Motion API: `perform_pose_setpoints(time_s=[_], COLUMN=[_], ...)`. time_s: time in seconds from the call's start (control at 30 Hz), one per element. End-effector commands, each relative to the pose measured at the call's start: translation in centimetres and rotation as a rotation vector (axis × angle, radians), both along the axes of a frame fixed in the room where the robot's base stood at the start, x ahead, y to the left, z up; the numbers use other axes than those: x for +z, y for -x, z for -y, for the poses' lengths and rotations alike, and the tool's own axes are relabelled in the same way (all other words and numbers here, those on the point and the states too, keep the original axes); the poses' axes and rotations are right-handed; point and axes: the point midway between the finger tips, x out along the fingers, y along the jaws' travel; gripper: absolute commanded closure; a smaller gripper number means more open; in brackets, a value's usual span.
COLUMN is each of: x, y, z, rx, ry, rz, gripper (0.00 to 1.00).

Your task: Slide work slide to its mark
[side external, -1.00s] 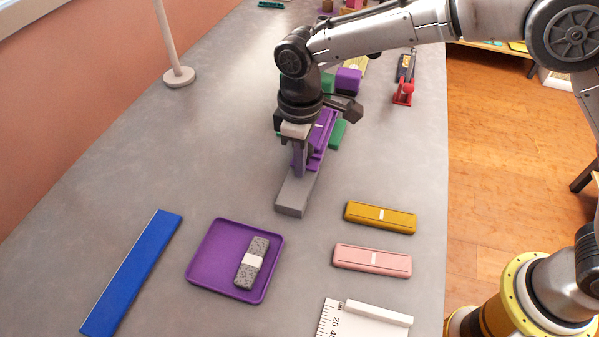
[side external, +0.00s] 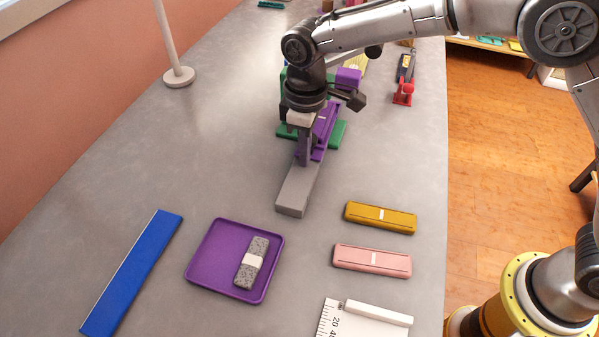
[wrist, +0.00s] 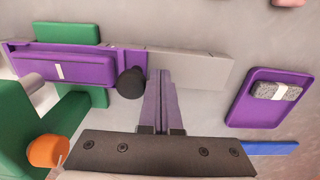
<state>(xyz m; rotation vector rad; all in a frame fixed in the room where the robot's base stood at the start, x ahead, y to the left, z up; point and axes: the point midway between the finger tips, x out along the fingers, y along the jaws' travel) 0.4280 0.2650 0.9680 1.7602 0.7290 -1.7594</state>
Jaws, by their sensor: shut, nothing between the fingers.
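The work slide (wrist: 90,75) appears to be the long purple piece with a white line on it, lying along a grey rail (wrist: 195,68). It also shows in the side view (side external: 327,118), partly hidden by my gripper. A black round knob (wrist: 131,82) stands at its near end. My gripper (wrist: 160,75) is shut and empty, its purple fingers pointing down over the rail just beside the knob, on the side of the rail's bare end. In the side view my gripper (side external: 303,160) is low over the rail. I cannot tell whether the fingers touch the knob.
A green base (wrist: 70,33) and green post with an orange knob (wrist: 48,152) stand by the slide. A purple tray (side external: 199,267) with a speckled grey block, a blue strip (side external: 132,272), and yellow (side external: 380,217) and pink bars (side external: 372,260) lie nearer.

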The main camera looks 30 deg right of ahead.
Motion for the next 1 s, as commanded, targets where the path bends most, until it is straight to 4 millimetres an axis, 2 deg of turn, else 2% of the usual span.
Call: perform_pose_setpoints(time_s=[1.0], x=[-0.02], y=[-0.25], z=[0.23], rx=[0.001], ry=[0.000], rz=[0.000], gripper=[1.00])
